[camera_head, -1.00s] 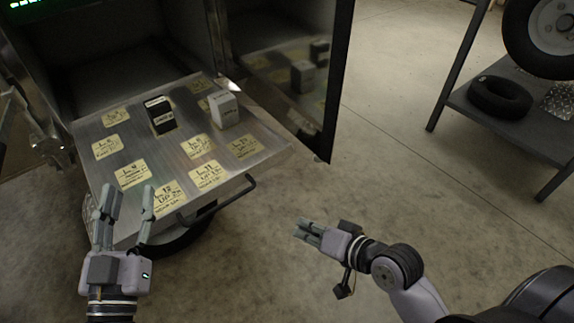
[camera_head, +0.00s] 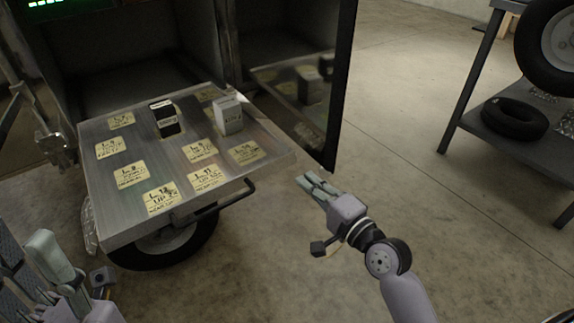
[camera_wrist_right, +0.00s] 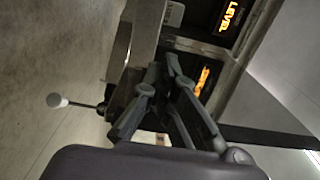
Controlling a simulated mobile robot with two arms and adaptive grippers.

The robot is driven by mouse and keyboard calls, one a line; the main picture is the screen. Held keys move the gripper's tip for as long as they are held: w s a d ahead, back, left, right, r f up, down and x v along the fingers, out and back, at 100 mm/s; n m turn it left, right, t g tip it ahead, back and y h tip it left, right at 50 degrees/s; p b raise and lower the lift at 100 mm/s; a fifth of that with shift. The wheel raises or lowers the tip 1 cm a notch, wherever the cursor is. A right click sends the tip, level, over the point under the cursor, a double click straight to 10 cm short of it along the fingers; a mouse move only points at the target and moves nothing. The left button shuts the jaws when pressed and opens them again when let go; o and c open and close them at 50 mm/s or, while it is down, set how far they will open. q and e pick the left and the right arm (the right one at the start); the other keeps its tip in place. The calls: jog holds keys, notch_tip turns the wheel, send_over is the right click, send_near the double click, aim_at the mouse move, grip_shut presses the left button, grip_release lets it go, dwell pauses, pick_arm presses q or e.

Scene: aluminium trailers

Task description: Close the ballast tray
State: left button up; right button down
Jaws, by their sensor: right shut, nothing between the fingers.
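The ballast tray (camera_head: 127,229) is a brushed metal slab sticking out of the dark cabinet (camera_head: 150,50) in the head view. It carries yellow labels, a black block (camera_head: 165,120) and a white block (camera_head: 228,115). A dark bar handle (camera_head: 228,198) runs along its front edge. My right gripper (camera_head: 309,182) is shut and empty, to the right of the handle and apart from it. Its fingers also show in the wrist view (camera_wrist_right: 165,95). My left gripper (camera_head: 35,255) is at the lower left, partly cut off, left of the tray's front corner; its opening is unclear.
A tyre (camera_head: 165,245) is under the tray. A dark open door panel (camera_head: 325,110) stands right of the tray, near my right gripper. A grey shelf (camera_head: 505,150) with a black tyre (camera_head: 515,118) stands at the right. The floor between is clear.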

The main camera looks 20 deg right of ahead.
aim_at(287, 162)
jog(key=shift+b+x, duration=1.2)
jog(key=shift+x, duration=3.05)
jog(key=shift+w, duration=0.1)
